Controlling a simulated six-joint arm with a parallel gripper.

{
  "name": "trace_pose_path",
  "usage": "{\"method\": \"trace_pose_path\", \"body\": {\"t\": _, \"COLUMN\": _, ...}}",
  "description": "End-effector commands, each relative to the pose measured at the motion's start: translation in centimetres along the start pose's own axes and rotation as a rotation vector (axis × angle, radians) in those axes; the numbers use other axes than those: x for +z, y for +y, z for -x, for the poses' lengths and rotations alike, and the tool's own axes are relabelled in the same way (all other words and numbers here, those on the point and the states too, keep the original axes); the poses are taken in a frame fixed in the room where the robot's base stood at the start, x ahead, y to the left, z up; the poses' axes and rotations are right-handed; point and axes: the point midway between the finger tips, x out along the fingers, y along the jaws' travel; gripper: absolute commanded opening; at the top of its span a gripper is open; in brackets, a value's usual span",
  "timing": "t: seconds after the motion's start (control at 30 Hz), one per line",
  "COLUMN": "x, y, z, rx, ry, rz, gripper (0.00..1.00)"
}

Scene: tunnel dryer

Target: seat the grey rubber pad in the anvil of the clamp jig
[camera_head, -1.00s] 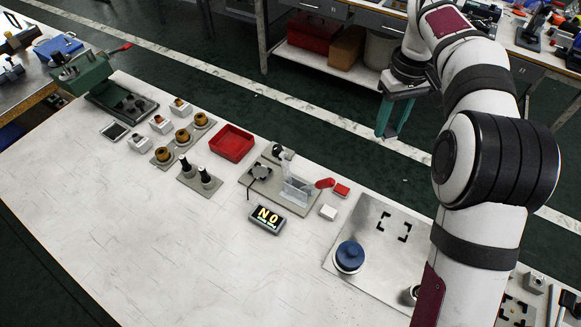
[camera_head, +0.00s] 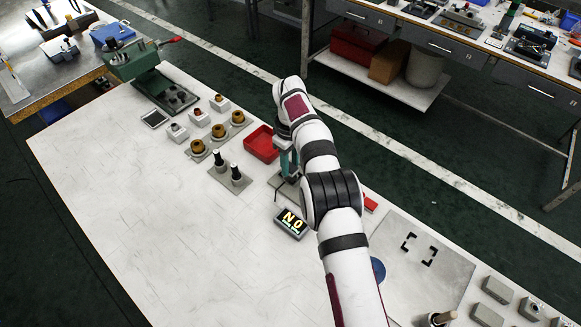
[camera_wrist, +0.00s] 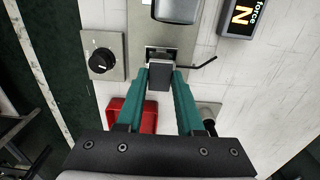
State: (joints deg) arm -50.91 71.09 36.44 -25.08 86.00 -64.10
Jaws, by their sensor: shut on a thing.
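In the wrist view, my gripper (camera_wrist: 160,84) is shut on a small dark grey block, the rubber pad (camera_wrist: 159,77). The pad sits between the teal fingertips, just in front of a metal part of the clamp jig (camera_wrist: 158,28). I cannot tell whether the pad touches the jig. In the head view, my gripper (camera_head: 287,163) points down at the jig's back left end. The jig's baseplate (camera_head: 275,184) shows only as a strip there, and my arm hides most of the jig, including the anvil.
A red tray (camera_head: 262,143) lies just left of my gripper. A force readout (camera_head: 291,222) stands in front of the jig. A black knob on a plate (camera_wrist: 103,60) is left in the wrist view. Two dark-topped pegs (camera_head: 228,167) stand left. The front left table is clear.

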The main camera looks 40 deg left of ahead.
Motion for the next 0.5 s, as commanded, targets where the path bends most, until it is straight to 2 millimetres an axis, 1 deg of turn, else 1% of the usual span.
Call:
{"method": "trace_pose_path", "body": {"t": 0.03, "x": 0.1, "y": -0.1, "z": -1.1, "rx": -0.003, "ry": -0.003, "rz": 0.0, "gripper": 0.0}}
{"method": "trace_pose_path", "body": {"t": 0.1, "x": 0.1, "y": 0.0, "z": -1.9, "rx": -0.002, "ry": -0.001, "rz": -0.001, "gripper": 0.0}}
{"method": "trace_pose_path", "body": {"t": 0.4, "x": 0.1, "y": 0.0, "z": -2.2, "rx": -0.001, "ry": 0.0, "rz": -0.002, "gripper": 0.0}}
{"method": "trace_pose_path", "body": {"t": 0.43, "x": 0.0, "y": 0.0, "z": -2.2, "rx": -0.001, "ry": 0.0, "rz": -0.002, "gripper": 0.4}}
{"method": "trace_pose_path", "body": {"t": 0.5, "x": 0.0, "y": 0.0, "z": -2.2, "rx": -0.001, "ry": 0.0, "rz": -0.002, "gripper": 0.52}}
